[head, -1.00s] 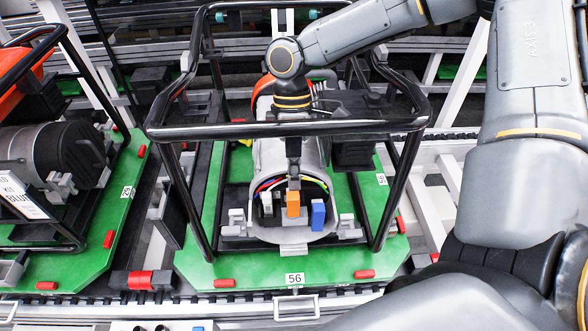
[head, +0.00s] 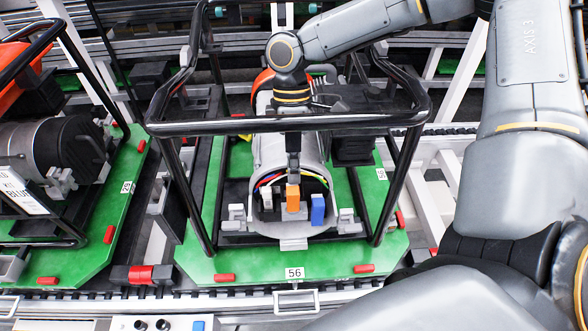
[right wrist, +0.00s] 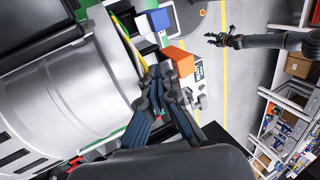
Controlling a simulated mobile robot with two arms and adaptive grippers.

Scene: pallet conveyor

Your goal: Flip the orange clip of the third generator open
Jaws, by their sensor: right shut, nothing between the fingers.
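The orange clip (head: 293,197) sits at the open front end of the generator (head: 268,152) on the green pallet marked 56. It also shows as an orange block in the right wrist view (right wrist: 178,61). A grey clip (head: 267,198) is to its left and a blue clip (head: 317,209) to its right. My right gripper (head: 293,176) is shut and empty. Its tips are right behind and above the orange clip in the head view. In the right wrist view the closed fingers (right wrist: 160,84) are close beside it; contact cannot be told. My left gripper is not in the head view.
A black tube frame (head: 290,124) surrounds the generator, its top bar crossing in front of my right wrist. Coloured wires lie behind the clips. Another generator (head: 55,150) stands at left. A distant arm (right wrist: 262,41) shows in the right wrist view; whose it is cannot be told.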

